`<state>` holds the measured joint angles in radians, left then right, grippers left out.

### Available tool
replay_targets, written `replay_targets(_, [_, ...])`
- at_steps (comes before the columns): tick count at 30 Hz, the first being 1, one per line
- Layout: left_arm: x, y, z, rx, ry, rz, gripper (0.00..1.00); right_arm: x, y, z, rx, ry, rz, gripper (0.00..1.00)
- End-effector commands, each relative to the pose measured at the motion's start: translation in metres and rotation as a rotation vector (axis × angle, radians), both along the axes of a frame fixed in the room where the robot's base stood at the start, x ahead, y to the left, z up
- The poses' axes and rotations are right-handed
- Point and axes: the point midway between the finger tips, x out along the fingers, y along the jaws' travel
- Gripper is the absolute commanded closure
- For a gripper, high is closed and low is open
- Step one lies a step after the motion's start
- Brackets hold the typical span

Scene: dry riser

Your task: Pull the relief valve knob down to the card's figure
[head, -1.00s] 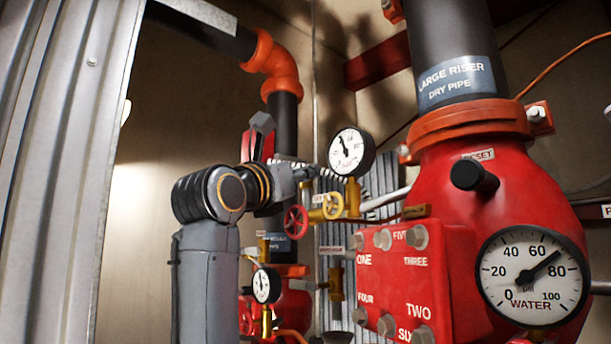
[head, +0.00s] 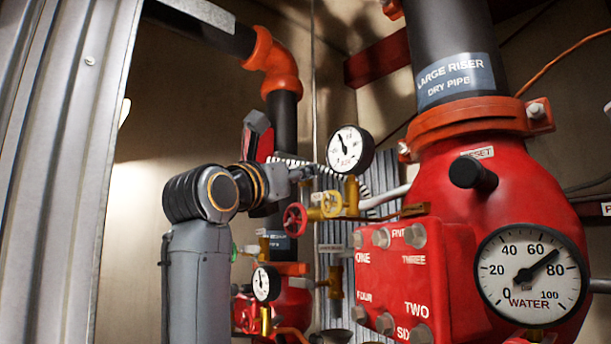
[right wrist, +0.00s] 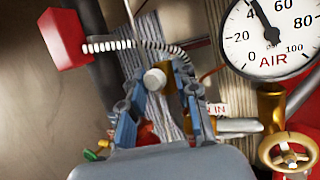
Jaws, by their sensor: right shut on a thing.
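My right arm rises at the left of the head view, with its gripper (head: 305,173) just left of the air gauge (head: 349,149), partly hidden by its own wrist. In the right wrist view, the right gripper (right wrist: 158,84) is shut on a pale, round-ended knob (right wrist: 155,78), which appears to be the relief valve knob. The air gauge also shows there (right wrist: 275,35), its needle near 40. No card with a readable figure is visible. My left gripper is not in view.
A red box (right wrist: 65,38) with ribbed conduit (right wrist: 112,45) is beside the gripper. The large red riser valve (head: 500,190) and water gauge (head: 532,276) fill the right. A corrugated panel (head: 55,170) borders the left.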

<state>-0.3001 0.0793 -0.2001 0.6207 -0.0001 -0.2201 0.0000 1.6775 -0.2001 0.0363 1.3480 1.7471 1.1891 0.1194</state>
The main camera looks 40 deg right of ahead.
Motion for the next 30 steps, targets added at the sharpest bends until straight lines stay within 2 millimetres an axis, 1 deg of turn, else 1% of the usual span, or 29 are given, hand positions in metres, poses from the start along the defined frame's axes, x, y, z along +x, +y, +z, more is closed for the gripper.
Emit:
replay_targets(1, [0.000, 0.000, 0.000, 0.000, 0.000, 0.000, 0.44, 0.004, 0.008, 0.000, -0.007, 0.004, 0.016, 1.00])
replay_targets(15, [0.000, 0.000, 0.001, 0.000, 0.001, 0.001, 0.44, 0.003, 0.009, 0.002, -0.013, -0.001, 0.018, 1.00])
replay_targets(30, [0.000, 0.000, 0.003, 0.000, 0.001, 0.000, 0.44, 0.002, 0.021, 0.003, -0.013, -0.003, 0.018, 1.00])
